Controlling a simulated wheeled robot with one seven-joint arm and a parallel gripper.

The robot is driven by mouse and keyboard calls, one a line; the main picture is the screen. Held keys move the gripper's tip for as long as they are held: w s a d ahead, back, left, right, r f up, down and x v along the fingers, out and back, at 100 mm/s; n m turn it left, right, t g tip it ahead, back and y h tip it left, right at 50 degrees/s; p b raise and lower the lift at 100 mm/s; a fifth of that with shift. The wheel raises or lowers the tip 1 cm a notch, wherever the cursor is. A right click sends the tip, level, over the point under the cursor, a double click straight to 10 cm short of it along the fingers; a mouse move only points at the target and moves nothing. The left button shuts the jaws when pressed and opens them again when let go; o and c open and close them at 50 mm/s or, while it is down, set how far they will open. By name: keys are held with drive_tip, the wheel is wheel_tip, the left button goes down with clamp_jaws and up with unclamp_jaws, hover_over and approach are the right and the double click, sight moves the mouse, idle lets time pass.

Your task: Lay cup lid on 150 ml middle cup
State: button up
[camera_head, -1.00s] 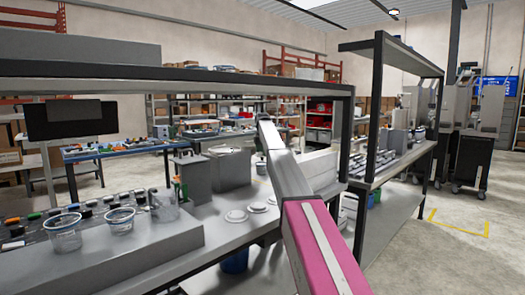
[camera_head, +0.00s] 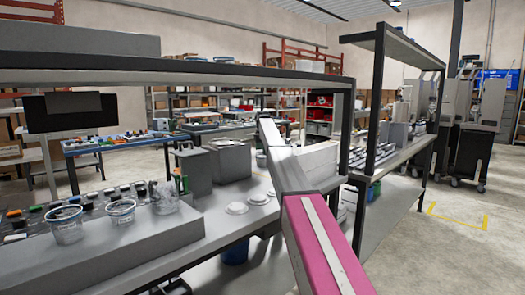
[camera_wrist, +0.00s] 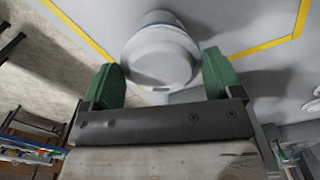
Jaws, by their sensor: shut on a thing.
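Three clear cups stand in a row on the grey raised block at the left of the head view: a left cup (camera_head: 66,228), a middle cup (camera_head: 120,215) and a right cup (camera_head: 165,202). Their markings are too small to read. In the wrist view, my gripper (camera_wrist: 162,82) has green fingertips on both sides of a round white lid (camera_wrist: 160,55) and is shut on it. In the head view my pink and grey arm crosses the centre, and I cannot make out the gripper or held lid there. The middle cup is not visible in the wrist view.
White lids (camera_head: 237,209) lie on the bench right of the block. Grey boxes (camera_head: 193,172) stand behind them. A dark-framed shelf (camera_head: 180,76) spans above the bench. Open floor lies at the right.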

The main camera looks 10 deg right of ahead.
drive_tip(key=shift+f, duration=0.45)
idle(0.6)
drive_tip(key=o, duration=0.7)
drive_tip(key=shift+r, duration=0.15)
drive_tip(key=shift+r, duration=2.9)
